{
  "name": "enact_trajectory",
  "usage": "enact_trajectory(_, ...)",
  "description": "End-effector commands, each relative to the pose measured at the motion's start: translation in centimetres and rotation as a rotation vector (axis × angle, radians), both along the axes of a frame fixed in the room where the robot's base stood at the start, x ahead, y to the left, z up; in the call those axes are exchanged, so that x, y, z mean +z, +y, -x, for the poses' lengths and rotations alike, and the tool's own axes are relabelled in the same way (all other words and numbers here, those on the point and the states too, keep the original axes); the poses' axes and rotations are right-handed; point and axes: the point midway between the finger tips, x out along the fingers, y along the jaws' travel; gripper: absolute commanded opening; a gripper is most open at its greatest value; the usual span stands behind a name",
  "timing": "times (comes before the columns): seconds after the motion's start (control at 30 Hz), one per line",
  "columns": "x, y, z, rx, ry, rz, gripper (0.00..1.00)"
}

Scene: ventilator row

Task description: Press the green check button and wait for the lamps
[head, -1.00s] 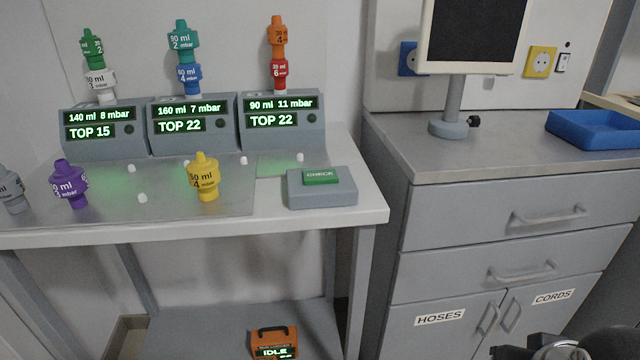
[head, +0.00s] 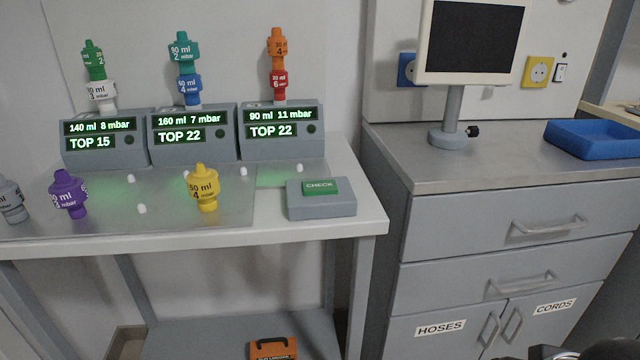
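The green CHECK button (head: 320,187) sits on top of a grey box (head: 322,205) at the right end of the table. Three grey ventilator units stand behind: the left unit (head: 105,152) reads 140 ml 8 mbar, TOP 15; the middle unit (head: 193,147) reads 160 ml 7 mbar, TOP 22; the right unit (head: 283,147) reads 90 ml 11 mbar, TOP 22. Each bears two stacked pieces: green on white, teal on blue, orange on red. The round lamps by the displays look dark. A dark part of my arm shows at the bottom right; my gripper's fingers are not visible.
Yellow (head: 204,188), purple (head: 68,194) and grey (head: 11,200) pieces stand on the table plate. An orange case (head: 272,349) lies on the lower shelf. Right is a drawer cabinet (head: 490,225) with a monitor (head: 471,42) and blue tray (head: 592,139).

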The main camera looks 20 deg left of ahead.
Motion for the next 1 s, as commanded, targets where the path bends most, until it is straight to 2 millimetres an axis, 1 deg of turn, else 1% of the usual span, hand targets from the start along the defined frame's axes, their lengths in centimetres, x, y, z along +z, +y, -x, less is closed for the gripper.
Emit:
enact_trajectory(0.03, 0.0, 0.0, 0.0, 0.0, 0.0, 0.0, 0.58)
enact_trajectory(0.4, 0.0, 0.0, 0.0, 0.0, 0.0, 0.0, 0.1)
enact_trajectory(0.47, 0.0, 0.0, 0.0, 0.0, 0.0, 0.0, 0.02)
enact_trajectory(0.5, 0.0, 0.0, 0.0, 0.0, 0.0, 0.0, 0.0)
enact_trajectory(1.0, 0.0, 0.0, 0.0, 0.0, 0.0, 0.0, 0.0)
